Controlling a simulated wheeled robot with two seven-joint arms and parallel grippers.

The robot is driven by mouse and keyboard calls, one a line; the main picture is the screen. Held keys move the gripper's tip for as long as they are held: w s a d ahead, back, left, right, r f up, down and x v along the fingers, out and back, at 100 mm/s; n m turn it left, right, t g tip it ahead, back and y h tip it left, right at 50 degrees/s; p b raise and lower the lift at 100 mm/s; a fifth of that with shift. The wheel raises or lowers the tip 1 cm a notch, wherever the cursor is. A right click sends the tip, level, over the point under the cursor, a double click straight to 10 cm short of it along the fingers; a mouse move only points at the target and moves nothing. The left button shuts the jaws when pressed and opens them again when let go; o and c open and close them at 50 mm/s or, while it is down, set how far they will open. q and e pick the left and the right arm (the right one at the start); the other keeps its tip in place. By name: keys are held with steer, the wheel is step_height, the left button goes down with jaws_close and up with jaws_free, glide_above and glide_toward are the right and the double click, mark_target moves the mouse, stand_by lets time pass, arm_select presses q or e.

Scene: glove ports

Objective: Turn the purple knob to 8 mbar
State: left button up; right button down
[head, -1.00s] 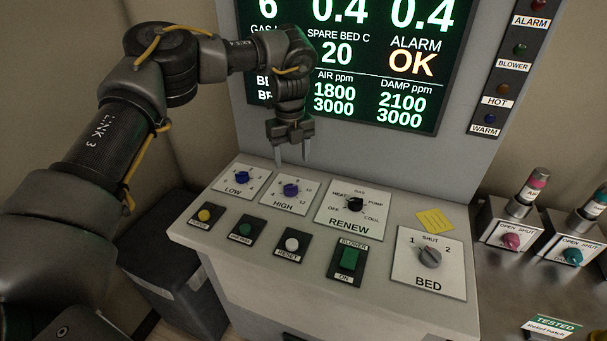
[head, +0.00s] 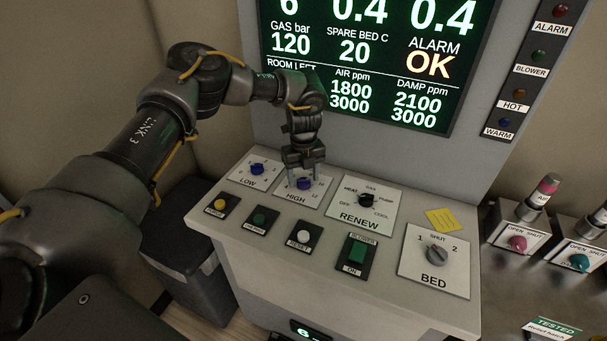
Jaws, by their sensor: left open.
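The purple-blue knob on the HIGH plate (head: 304,184) sits near the back of the sloped console top. A second, bluer knob on the LOW plate (head: 257,169) is to its left. My left gripper (head: 305,177) is open and points down just above and around the HIGH knob, with one finger at each side. I cannot tell whether the fingers touch it. The gripper covers part of the HIGH dial, and its numbers are too small to read reliably. My right gripper is not in view.
The RENEW selector (head: 366,200) is right of the HIGH plate, with the BED knob (head: 437,255) beyond it. A row of buttons, including the white RESET button (head: 303,236), lies in front. The lit display (head: 365,65) rises behind. A yellow note (head: 443,219) lies at right.

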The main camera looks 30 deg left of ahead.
arm_select(q)
steer(key=shift+f, duration=0.4)
steer(key=c, duration=1)
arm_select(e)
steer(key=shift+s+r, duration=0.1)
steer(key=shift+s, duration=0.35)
arm_select(q)
steer(key=shift+r, duration=0.1)
steer(key=n+p, duration=0.2)
steer(key=n, duration=0.3)
steer(key=shift+n, duration=0.4)
steer(key=n+p, duration=0.1)
steer(key=n, duration=0.2)
steer(key=shift+r+p, duration=0.1)
steer(key=shift+p, duration=0.2)
steer(key=shift+n+p, duration=0.75)
steer(key=shift+n, duration=0.75)
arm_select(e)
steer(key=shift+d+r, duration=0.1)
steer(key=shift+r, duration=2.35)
